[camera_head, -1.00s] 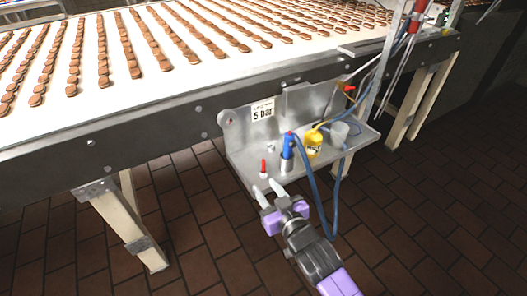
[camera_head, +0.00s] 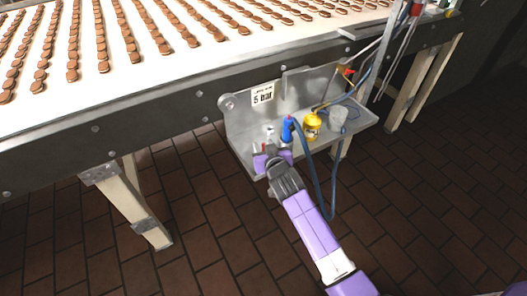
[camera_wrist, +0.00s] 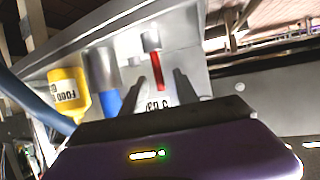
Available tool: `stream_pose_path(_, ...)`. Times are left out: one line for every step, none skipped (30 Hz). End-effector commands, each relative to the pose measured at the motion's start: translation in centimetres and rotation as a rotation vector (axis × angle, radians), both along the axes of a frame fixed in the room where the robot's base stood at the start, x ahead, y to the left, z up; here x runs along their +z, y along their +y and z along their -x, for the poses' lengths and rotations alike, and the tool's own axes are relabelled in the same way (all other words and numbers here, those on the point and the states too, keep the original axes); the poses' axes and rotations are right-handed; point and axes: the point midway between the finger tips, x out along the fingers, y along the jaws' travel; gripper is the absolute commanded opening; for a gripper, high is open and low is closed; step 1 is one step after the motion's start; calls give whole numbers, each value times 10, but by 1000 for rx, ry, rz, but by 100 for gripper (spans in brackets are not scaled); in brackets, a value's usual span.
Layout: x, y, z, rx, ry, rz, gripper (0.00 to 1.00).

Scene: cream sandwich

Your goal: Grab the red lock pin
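The red lock pin (camera_wrist: 158,74) shows in the wrist view between the two dark fingers of my gripper (camera_wrist: 160,82). The fingers are apart, with a gap visible on each side of the pin. In the head view my gripper (camera_head: 267,150) is at the left part of the grey metal shelf (camera_head: 240,150), at the pin. The pin is mostly hidden there, with only a small bit of red (camera_head: 263,147) showing.
A blue-topped nozzle (camera_head: 287,129) with a blue hose stands close to the right of my gripper. A yellow bottle (camera_head: 312,126) and a grey cup (camera_head: 338,118) are farther right. The conveyor edge (camera_head: 150,125) runs behind and above the shelf.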

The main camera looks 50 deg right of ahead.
Motion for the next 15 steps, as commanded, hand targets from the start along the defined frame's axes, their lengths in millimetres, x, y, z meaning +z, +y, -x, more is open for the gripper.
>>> stream_pose_path(-1,-2,-3,0,0,0,36)
stream_pose_path(-2,-3,-4,0,0,0,36)
stream_pose_path(-2,-3,-5,0,0,0,36)
stream_pose_path(-2,-3,-5,0,0,0,36)
stream_pose_path(-2,-3,-5,0,0,0,36)
stream_pose_path(-2,-3,-5,1,0,0,36)
stream_pose_path(-2,-3,-5,1,0,0,36)
stream_pose_path(-2,-3,-5,1,0,0,36)
stream_pose_path(-2,-3,-5,1,0,0,36)
stream_pose_path(-2,-3,-5,1,0,0,32)
stream_pose_path(-2,-3,-5,1,0,0,26)
stream_pose_path(-2,-3,-5,1,0,0,18)
stream_pose_path(-2,-3,-5,1,0,0,12)
stream_pose_path(-2,-3,-5,1,0,0,7)
stream_pose_path(-2,-3,-5,1,0,0,0)
